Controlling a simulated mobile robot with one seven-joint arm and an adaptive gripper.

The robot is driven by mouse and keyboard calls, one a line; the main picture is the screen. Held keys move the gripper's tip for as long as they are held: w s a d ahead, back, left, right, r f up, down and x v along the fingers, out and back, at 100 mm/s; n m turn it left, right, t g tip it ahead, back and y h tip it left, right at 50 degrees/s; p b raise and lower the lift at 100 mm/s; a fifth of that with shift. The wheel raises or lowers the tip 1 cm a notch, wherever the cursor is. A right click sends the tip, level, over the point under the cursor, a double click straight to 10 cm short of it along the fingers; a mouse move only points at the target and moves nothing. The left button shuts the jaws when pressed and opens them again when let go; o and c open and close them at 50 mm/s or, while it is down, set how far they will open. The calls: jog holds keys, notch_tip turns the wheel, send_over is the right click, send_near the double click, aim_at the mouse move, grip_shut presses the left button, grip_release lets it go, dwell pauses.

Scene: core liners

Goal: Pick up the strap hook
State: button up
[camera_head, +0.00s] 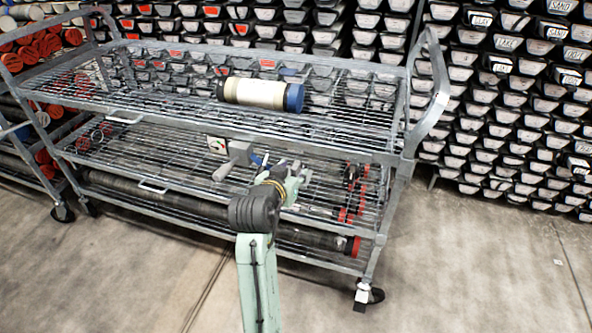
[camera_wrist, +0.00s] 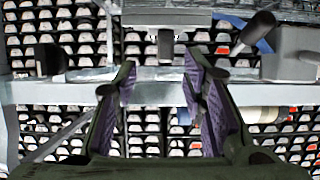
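My gripper (camera_wrist: 159,75) is open in the wrist view, its two purple-padded fingers apart with nothing held between them. In the head view my gripper (camera_head: 287,178) is at the front of the cart's middle shelf, partly hidden by my own arm. I cannot clearly make out the strap hook in either view. A small grey metal piece (camera_wrist: 166,46) shows beyond the fingertips in the wrist view; I cannot tell whether it is the hook. Small items on the middle shelf near my gripper are partly hidden by it.
A wire-shelf metal cart (camera_head: 403,150) stands in front of me. A grey block-shaped tool (camera_head: 236,157) lies on the middle shelf. Stacked core boxes (camera_head: 500,110) fill the back. Floor at the right is clear.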

aim_at(295, 166)
jog(key=shift+w+d+f+p, duration=0.15)
jog(key=shift+w+p, duration=0.15)
jog(key=shift+w, duration=0.4)
jog(key=p+x, duration=0.1)
jog(key=x, duration=0.3)
jog(key=shift+w+f, duration=0.1)
jog(key=shift+w, duration=0.05)
jog(key=shift+c, duration=0.2)
grip_shut()
